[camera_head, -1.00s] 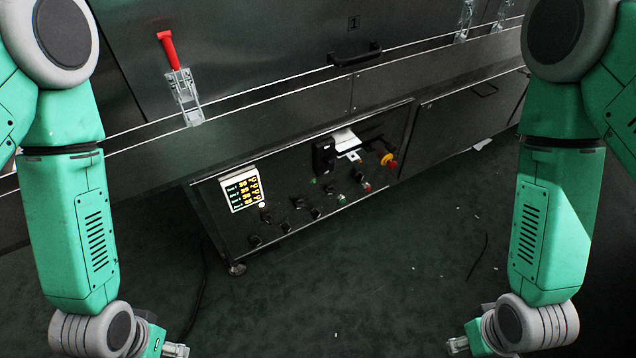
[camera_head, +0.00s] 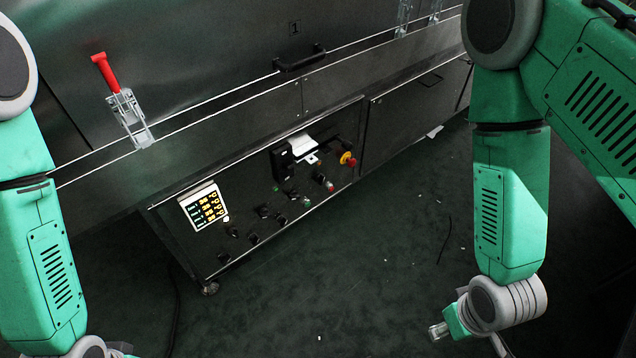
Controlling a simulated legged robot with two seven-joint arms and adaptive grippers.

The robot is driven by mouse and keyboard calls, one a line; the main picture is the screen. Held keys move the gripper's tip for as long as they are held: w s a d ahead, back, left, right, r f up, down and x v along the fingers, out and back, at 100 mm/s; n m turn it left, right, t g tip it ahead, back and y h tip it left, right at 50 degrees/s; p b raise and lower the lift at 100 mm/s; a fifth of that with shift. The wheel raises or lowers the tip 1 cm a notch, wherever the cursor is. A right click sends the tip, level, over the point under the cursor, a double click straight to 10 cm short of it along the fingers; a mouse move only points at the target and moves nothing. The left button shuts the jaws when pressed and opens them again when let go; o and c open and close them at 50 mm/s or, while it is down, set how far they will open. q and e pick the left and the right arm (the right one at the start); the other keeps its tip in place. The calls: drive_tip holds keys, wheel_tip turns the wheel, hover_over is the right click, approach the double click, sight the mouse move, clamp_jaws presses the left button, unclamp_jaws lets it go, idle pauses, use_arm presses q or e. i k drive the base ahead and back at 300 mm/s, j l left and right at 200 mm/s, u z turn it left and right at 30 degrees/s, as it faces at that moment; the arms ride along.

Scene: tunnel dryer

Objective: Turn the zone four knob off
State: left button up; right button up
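The dryer's control panel (camera_head: 240,222) sits low on the machine, tilted in the view. Several small dark knobs (camera_head: 253,238) run in rows to the right of and below the lit zone display (camera_head: 203,207). Their labels are too small to read, so I cannot tell which knob is zone four or how it is set. My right gripper (camera_head: 437,331) is at the lower right, in front of and well apart from the panel; its fingers are too small to judge. My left arm (camera_head: 50,260) comes in at the left edge; its gripper is cut off below.
A yellow and red emergency stop (camera_head: 347,159) and a dark switch box (camera_head: 283,163) sit on the panel's right part. A red-handled clamp (camera_head: 122,100) and a black door handle (camera_head: 300,60) are above. The dark green floor (camera_head: 330,280) has small scraps.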

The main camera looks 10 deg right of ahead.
sight(319, 178)
drive_tip(key=i+l+u, duration=0.2)
drive_tip(key=l, duration=0.45)
drive_tip(key=i+l+u, duration=0.25)
drive_tip(key=l, duration=0.4)
drive_tip(key=i+l+u, duration=0.2)
drive_tip(key=l, duration=0.5)
drive_tip(key=l+u, duration=0.2)
drive_tip(key=l, duration=0.55)
drive_tip(key=i+l+u, duration=0.2)
drive_tip(key=l, duration=0.55)
drive_tip(key=k, duration=0.05)
